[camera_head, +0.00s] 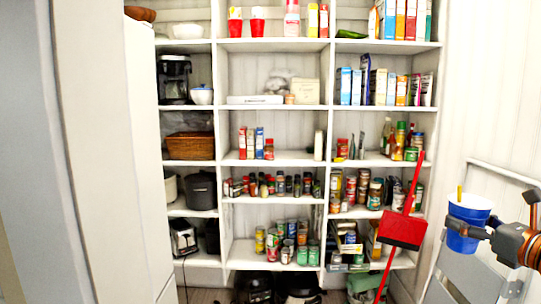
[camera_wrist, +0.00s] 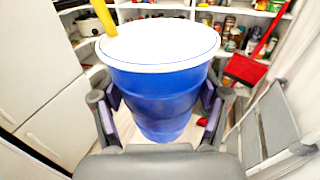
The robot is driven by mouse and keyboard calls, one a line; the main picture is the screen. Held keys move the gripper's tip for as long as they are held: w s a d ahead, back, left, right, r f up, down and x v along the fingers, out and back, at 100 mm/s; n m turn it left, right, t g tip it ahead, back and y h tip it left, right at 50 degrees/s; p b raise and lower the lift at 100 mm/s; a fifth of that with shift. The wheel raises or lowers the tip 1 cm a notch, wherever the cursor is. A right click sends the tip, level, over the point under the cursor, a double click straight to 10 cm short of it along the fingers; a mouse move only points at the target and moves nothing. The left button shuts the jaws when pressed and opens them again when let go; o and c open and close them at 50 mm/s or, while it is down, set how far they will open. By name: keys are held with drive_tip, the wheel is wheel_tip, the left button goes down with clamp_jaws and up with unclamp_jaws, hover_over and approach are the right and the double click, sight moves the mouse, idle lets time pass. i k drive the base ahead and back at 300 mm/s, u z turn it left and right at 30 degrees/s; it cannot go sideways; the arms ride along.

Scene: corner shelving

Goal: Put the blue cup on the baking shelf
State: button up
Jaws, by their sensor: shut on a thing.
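The blue cup (camera_head: 466,222) has a white lid and a yellow straw. It is at the right side of the head view, held upright in the air in front of the shelving. My gripper (camera_head: 478,233) is shut on it from the right. In the wrist view the blue cup (camera_wrist: 157,88) fills the middle, with the fingers of my gripper (camera_wrist: 158,118) on both sides of it. The white shelving (camera_head: 276,107) spans the back wall in several columns and levels. No label shows which level is the baking shelf.
A red dustpan (camera_head: 403,231) with a long handle stands before the right column. A grey step ladder (camera_head: 455,268) leans at the far right. Boxes, spice jars (camera_head: 267,187), cans and a basket (camera_head: 190,146) fill many levels. The middle column's second level has bare room around a white box (camera_head: 255,100).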

sight(292, 160)
drive_tip(key=i, duration=2.85)
drive_tip(key=u, duration=2.75)
drive_tip(key=i, duration=0.9)
drive_tip(key=z, duration=2.25)
